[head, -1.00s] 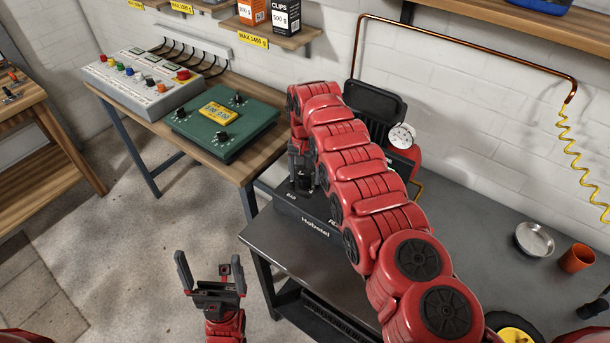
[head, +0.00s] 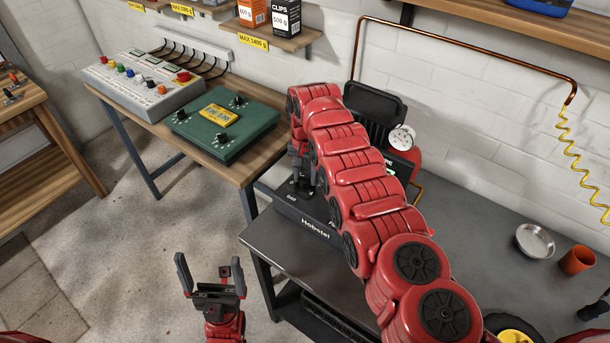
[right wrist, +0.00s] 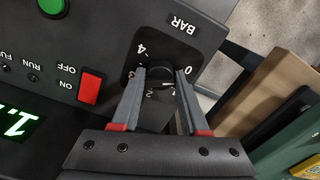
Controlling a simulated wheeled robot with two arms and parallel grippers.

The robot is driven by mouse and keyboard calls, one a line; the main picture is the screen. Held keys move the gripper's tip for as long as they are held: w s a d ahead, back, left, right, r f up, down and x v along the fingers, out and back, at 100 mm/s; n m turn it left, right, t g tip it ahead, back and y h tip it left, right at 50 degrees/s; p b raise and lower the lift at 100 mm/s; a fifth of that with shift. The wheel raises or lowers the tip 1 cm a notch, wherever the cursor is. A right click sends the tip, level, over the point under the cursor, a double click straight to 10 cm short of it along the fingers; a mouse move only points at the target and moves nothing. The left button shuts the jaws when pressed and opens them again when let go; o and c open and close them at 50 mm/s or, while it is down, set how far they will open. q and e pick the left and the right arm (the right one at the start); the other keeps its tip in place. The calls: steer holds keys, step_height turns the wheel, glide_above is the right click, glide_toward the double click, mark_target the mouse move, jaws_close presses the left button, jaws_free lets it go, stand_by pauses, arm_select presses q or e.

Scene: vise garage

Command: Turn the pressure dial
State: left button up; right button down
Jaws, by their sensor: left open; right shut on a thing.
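The pressure dial (right wrist: 160,78) is a black knob on a dark panel in the right wrist view. The panel is marked BAR, with 0, 2 and 4 legible around the knob. My right gripper (right wrist: 163,80) is shut on the dial, one finger on each side. In the head view my right gripper (head: 303,180) reaches down at the front left of the black Hobstel machine (head: 308,222); my red arm hides much of that machine. My left gripper (head: 211,275) is open and empty, above the floor left of the dark bench.
On the panel are a red ON/OFF switch (right wrist: 91,87), a green button (right wrist: 52,5) and a lit green display (right wrist: 17,122). A green box with knobs (head: 240,143) stands on the wooden table to the left. A metal bowl (head: 535,241) and orange cup (head: 577,259) stand right on the bench.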

steer(key=m+b, duration=0.1)
steer(key=m, duration=0.2)
steer(key=shift+f+m, duration=0.15)
steer(key=shift+m, duration=0.15)
steer(key=m+b, duration=0.3)
steer(key=m, duration=0.1)
steer(key=shift+m+b, duration=0.3)
steer(key=shift+b, duration=0.1)
steer(key=m+b, duration=0.1)
steer(key=m, duration=0.2)
steer(key=shift+m, duration=0.3)
steer(key=m, duration=0.5)
steer(key=shift+r+m+b, duration=0.2)
steer(key=shift+m+b, duration=0.1)
steer(key=shift+b, duration=0.05)
steer(key=m, duration=0.5)
steer(key=shift+m, duration=0.3)
steer(key=shift+c, duration=2.2)
jaws_free()
steer(key=shift+r, duration=0.1)
